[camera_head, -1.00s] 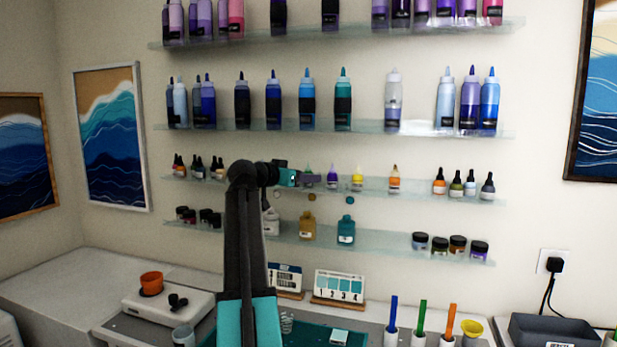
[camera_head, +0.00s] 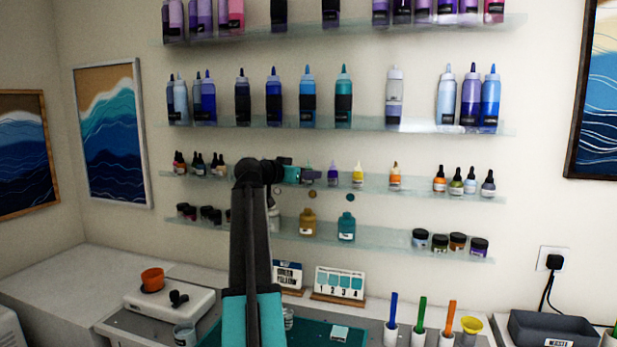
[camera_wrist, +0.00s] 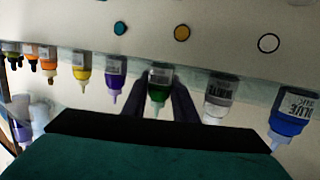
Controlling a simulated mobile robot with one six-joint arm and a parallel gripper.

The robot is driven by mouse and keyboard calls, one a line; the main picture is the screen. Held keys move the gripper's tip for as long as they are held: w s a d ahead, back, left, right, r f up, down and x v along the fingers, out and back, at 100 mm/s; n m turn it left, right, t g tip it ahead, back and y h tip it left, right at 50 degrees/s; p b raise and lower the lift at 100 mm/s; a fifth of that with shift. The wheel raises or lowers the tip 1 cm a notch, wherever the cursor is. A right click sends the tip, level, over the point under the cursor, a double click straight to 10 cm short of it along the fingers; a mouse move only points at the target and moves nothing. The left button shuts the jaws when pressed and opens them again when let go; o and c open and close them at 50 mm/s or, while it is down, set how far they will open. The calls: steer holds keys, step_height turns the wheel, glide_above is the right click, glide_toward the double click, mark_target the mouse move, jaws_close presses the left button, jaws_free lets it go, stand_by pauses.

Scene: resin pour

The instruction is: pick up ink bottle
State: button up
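Several small ink bottles with pointed tips stand along the third shelf. In the head view they include a purple one (camera_head: 332,174), a yellow one (camera_head: 358,175) and an orange one (camera_head: 395,178). The wrist view looks upside down. There, a green ink bottle (camera_wrist: 158,88) is in line between the two dark fingers of my gripper (camera_wrist: 167,92). The fingers look open, one on each side of it; contact cannot be told. The white (camera_wrist: 218,97) and blue (camera_wrist: 290,115) bottles are to its right. In the head view, my gripper (camera_head: 309,174) hides most of the green bottle.
The glass shelf (camera_head: 430,193) holds the bottle row. Another shelf (camera_head: 385,245) below carries jars, an amber bottle (camera_head: 307,223) and a teal bottle (camera_head: 346,227). Squeeze bottles stand on the shelf above (camera_head: 420,126). The bench below holds pens, a yellow funnel (camera_head: 471,325) and cards.

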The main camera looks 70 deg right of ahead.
mark_target(309, 165)
steer(key=shift+r, duration=0.1)
steer(key=shift+c, duration=0.5)
steer(key=shift+r+b, duration=0.55)
steer(key=shift+r, duration=1.1)
steer(key=s+a+b, duration=0.1)
steer(key=s+a, duration=0.2)
steer(key=a, duration=0.4)
steer(key=s+a+r+b, duration=0.1)
steer(key=s+a, duration=0.3)
steer(key=a, duration=0.3)
steer(key=shift+a+r+b, duration=0.15)
steer(key=shift+r+b, duration=0.1)
steer(key=shift+b, duration=0.15)
steer(key=shift+s, duration=0.1)
